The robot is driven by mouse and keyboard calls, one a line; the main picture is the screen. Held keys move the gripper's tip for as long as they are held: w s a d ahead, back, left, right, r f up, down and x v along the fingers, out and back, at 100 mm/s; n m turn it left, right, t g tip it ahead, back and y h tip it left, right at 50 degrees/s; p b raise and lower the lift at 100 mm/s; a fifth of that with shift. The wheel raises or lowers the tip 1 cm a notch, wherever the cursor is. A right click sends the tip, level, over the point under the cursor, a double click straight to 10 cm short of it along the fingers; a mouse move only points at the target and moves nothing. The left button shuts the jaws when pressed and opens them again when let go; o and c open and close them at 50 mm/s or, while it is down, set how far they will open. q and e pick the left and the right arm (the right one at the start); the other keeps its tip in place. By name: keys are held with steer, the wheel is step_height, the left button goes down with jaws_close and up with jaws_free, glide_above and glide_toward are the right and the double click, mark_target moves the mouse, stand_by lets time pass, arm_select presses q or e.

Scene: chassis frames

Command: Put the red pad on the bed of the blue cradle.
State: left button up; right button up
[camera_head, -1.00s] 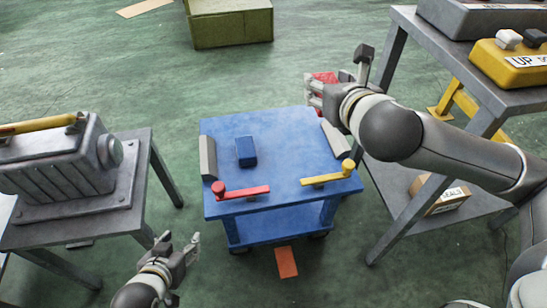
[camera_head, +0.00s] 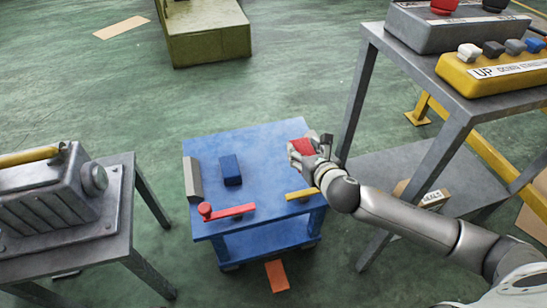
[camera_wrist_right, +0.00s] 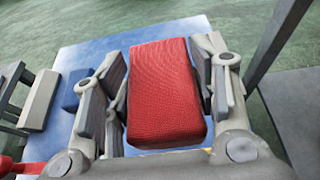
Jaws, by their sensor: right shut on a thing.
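The red pad (camera_head: 302,146) is a textured red block between the fingers of my right gripper (camera_head: 310,158). In the right wrist view the red pad (camera_wrist_right: 166,95) fills the space between the two fingers of the right gripper (camera_wrist_right: 160,100), which is shut on it. The blue cradle (camera_head: 262,158) is a blue cart-like stand with a flat top bed and a lower shelf. The pad is over the right part of the bed; I cannot tell how high above it. My left gripper is not in view.
On the cradle are a small blue block (camera_head: 231,170), a grey side block (camera_head: 193,180), a red lever (camera_head: 226,211) and a yellow lever (camera_head: 300,194). A grey table with a machine (camera_head: 55,195) stands left. A table with a yellow control box (camera_head: 495,68) stands right.

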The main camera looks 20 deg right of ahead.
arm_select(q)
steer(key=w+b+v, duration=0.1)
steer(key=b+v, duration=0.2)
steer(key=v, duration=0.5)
arm_select(e)
glide_above(283, 161)
steer(key=s, duration=0.4)
step_height(283, 161, down, 5)
steer(key=w+f+b, duration=0.1)
steer(key=w+f, duration=0.1)
steer(key=shift+w+d+f, duration=0.15)
steer(key=shift+w+f, duration=0.15)
steer(key=shift+w, duration=0.05)
steer(key=shift+w+f+b, duration=0.3)
steer(key=shift+w, duration=0.15)
steer(key=shift+w+f, duration=0.2)
steer(key=shift+f, duration=0.05)
step_height(283, 161, down, 3)
steer(key=shift+f+b, duration=0.1)
steer(key=shift+b, duration=1)
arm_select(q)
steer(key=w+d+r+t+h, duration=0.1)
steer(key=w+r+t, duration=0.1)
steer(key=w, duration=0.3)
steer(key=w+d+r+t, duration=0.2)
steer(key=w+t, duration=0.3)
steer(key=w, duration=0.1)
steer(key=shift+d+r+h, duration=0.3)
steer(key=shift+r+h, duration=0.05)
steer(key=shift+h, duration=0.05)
